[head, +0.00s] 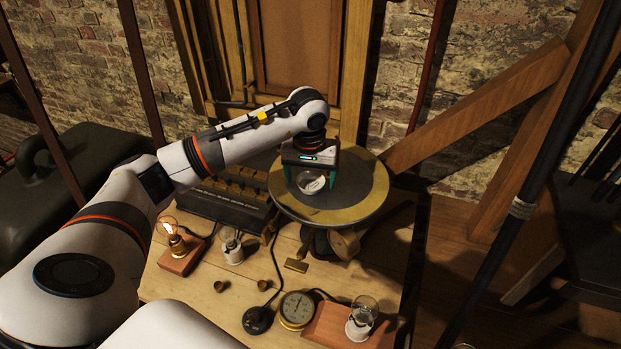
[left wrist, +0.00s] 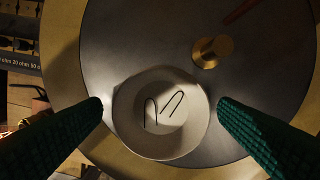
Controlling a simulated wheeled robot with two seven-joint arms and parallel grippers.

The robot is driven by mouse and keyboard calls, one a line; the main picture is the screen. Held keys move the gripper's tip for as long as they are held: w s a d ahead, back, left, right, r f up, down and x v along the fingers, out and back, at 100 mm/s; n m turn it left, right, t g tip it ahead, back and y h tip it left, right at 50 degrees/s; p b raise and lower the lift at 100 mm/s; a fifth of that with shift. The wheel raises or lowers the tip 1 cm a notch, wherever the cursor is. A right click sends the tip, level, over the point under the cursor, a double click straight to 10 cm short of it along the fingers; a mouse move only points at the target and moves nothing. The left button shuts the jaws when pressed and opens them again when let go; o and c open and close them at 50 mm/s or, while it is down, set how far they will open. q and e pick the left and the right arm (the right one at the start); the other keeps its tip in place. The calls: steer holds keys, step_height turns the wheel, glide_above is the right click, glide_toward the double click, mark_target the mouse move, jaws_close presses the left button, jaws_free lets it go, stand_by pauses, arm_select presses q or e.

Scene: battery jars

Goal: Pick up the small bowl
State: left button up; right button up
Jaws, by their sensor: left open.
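The small bowl (head: 311,182) is white and sits on a round grey plate with a brass-coloured rim (head: 352,215). In the left wrist view the bowl (left wrist: 160,140) holds two thin dark bent wires (left wrist: 160,108). My left gripper (head: 310,189) is above the plate, pointing down. In the left wrist view its green fingertips (left wrist: 161,103) are open, one on each side of the bowl, with a gap to it on both sides. My right gripper is not in view.
A brass knob (left wrist: 211,51) stands on the plate beyond the bowl. On the wooden table (head: 200,287) are a lit bulb on a block (head: 178,252), a glass jar (head: 232,247), a round gauge (head: 297,309) and another jar (head: 361,319). A dark box with brass pieces (head: 222,203) stands left of the plate.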

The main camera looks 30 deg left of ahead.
arm_select(q)
steer(key=c, duration=1)
